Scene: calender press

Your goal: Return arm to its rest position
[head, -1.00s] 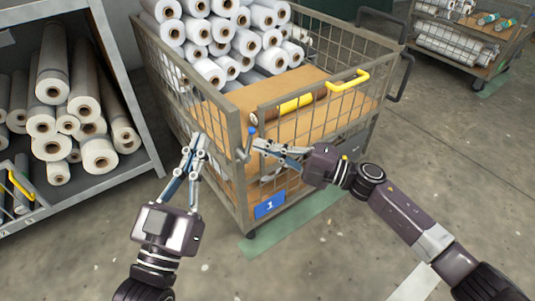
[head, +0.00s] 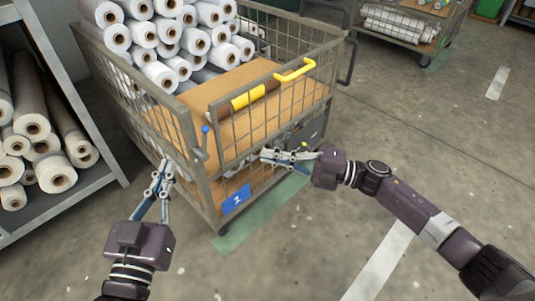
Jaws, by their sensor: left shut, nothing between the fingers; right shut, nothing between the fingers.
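My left gripper (head: 166,166) is shut and empty, pointing up in front of the left side of the wire cart (head: 185,125). My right gripper (head: 266,155) is shut and empty. It points left across the front of the cart, below the half-height front gate (head: 262,122). I cannot tell whether either gripper touches the cart.
The cart holds stacked white rolls (head: 165,40) and a brown board (head: 220,88). A grey shelf with rolls (head: 45,160) stands at the left. Another cart (head: 405,25) is at the back. The floor at right (head: 440,130) is clear.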

